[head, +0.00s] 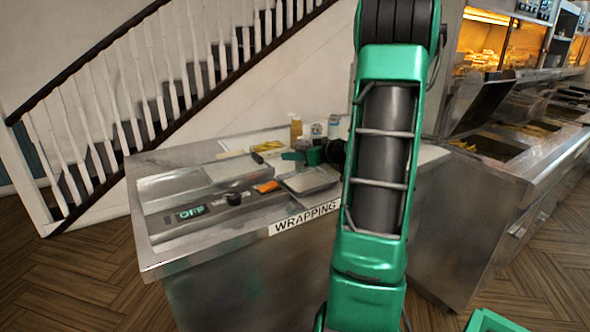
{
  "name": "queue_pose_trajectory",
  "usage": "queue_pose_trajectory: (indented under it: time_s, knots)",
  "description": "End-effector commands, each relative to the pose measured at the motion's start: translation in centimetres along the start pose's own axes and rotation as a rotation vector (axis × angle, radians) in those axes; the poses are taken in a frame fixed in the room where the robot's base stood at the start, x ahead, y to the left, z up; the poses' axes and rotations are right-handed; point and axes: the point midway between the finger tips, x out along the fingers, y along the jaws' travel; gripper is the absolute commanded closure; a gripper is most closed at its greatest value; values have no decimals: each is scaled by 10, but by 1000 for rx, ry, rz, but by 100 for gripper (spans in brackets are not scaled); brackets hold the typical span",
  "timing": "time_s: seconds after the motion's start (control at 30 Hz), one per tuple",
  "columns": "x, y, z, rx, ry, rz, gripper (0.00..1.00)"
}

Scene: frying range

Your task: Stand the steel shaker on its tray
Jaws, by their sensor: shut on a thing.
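My gripper (293,157) is low over the right part of the steel wrapping counter, reaching in from the right. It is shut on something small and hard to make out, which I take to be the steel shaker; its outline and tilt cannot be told. A shallow grey metal tray (312,182) lies on the counter just below and in front of the gripper in the picture. My arm hides the counter to the right of it.
The wrapping counter (285,245) carries a sunken steel section and a dark panel marked OFF (191,212). An orange item (267,186) lies left of the tray. An amber bottle (296,128) and two pale containers stand behind. A frying range (495,185) is at right.

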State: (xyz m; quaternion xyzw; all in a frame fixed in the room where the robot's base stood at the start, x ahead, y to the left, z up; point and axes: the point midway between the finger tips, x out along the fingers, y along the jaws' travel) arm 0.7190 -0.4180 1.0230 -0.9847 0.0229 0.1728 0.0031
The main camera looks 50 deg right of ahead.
Motion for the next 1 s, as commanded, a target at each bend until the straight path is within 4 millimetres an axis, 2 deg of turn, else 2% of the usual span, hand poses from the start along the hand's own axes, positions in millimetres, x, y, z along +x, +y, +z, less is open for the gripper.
queue_pose_trajectory:
  time_s: [0.17,0.27,0.5,0.93,0.97,1.0]
  knots:
    - [2,16,9,-1,0,1,83]
    - [4,17,15,2,0,0,83]
    - [14,16,43,3,0,-1,83]
    - [17,15,49,-1,0,-2,83]
    - [18,15,49,-1,0,-2,58]
    - [18,15,49,-1,0,-2,49]
